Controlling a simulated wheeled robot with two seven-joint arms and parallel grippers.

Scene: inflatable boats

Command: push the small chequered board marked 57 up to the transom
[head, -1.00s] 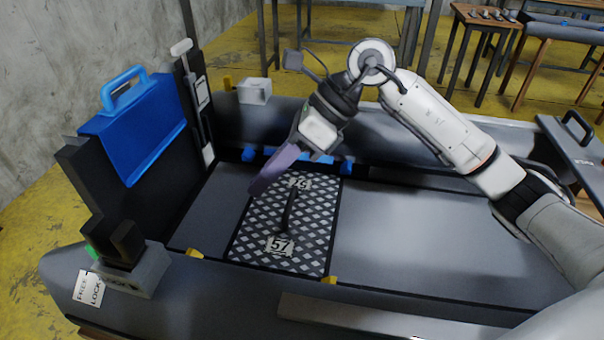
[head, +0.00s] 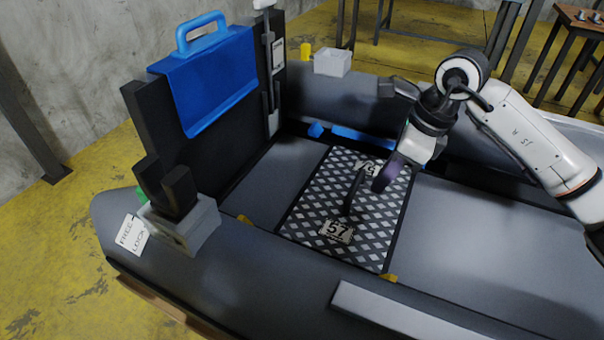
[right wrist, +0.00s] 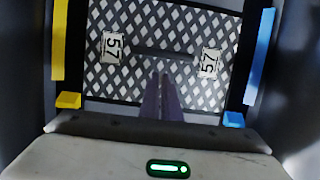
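The small chequered board (head: 310,215), marked 57, lies flat on the boat's floor with a dark handle (head: 352,190) across its middle. A strip of grey floor (head: 262,185) separates it from the transom (head: 240,155), the upright dark panel at left under a blue cover. My right gripper (head: 381,180) is low over the board, on the handle's side away from the transom. In the right wrist view its purple fingers (right wrist: 162,80) are together and empty, tips close to the handle (right wrist: 165,54); contact cannot be told. My left gripper is not in view.
Boat tubes (head: 270,285) run along both sides of the floor. A grey clamp block (head: 185,222) with a FREE/LOCK label stands at the transom's near end. A white box (head: 332,62) sits on the far tube. Yellow tabs (head: 388,278) mark the near floor edge.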

